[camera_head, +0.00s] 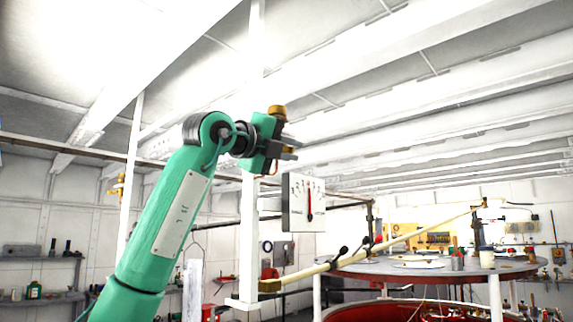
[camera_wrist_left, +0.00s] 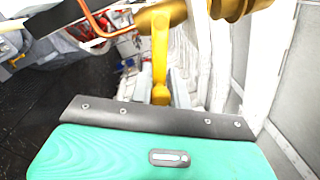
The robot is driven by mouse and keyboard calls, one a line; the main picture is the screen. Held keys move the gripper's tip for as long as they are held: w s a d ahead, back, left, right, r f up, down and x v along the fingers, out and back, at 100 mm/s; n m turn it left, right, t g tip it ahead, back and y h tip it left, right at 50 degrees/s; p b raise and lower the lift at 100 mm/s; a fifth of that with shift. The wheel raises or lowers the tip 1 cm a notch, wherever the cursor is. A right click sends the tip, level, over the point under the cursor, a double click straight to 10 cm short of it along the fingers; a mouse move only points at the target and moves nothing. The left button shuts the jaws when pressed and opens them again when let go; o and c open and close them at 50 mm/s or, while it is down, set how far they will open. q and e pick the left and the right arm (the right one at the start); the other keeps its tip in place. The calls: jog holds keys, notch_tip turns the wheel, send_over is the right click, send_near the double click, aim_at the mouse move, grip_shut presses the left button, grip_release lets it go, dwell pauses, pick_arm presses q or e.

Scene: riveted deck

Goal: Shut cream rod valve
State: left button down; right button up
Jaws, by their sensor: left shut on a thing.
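My left gripper (camera_head: 289,149) is raised beside a white post in the head view, with a brass knob-like part (camera_head: 277,113) just above it. In the left wrist view, my left gripper (camera_wrist_left: 162,92) is shut on a yellow lever (camera_wrist_left: 160,62), which runs up to a rounded brass body (camera_wrist_left: 162,15). A long cream rod (camera_head: 415,233) slopes up to the right in the head view, below and right of the gripper and apart from it. Small dark fittings (camera_head: 343,251) sit along it. I cannot tell whether the lever belongs to this rod. My right gripper is out of view.
A dial gauge (camera_head: 302,203) with a red pointer hangs just below the gripper. A white post (camera_head: 249,220) stands close behind it. A round table (camera_head: 430,267) lies at the right. An orange tube (camera_wrist_left: 92,22) passes close in the wrist view.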

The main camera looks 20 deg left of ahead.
pick_arm(q)
jog(key=shift+s+r+n+y+b, duration=0.15)
jog(key=shift+r+n, duration=0.2)
jog(key=shift+n, duration=0.35)
jog(key=shift+w+r+n+y+b, duration=0.1)
jog(key=shift+r+n+b, duration=0.1)
jog(key=shift+r+n, duration=0.35)
jog(key=shift+s+r+n+y+b, duration=0.1)
jog(key=shift+r+n+b, duration=0.1)
jog(key=shift+n, duration=0.65)
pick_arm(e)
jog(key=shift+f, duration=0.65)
pick_arm(q)
jog(key=shift+r, duration=0.1)
jog(key=c, duration=1.3)
grip_release()
jog(key=shift+c, duration=0.2)
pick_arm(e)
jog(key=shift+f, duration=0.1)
pick_arm(q)
jog(key=shift+s+f, duration=0.25)
jog(key=shift+b+v, duration=2.35)
jog(key=shift+v, duration=4.25)
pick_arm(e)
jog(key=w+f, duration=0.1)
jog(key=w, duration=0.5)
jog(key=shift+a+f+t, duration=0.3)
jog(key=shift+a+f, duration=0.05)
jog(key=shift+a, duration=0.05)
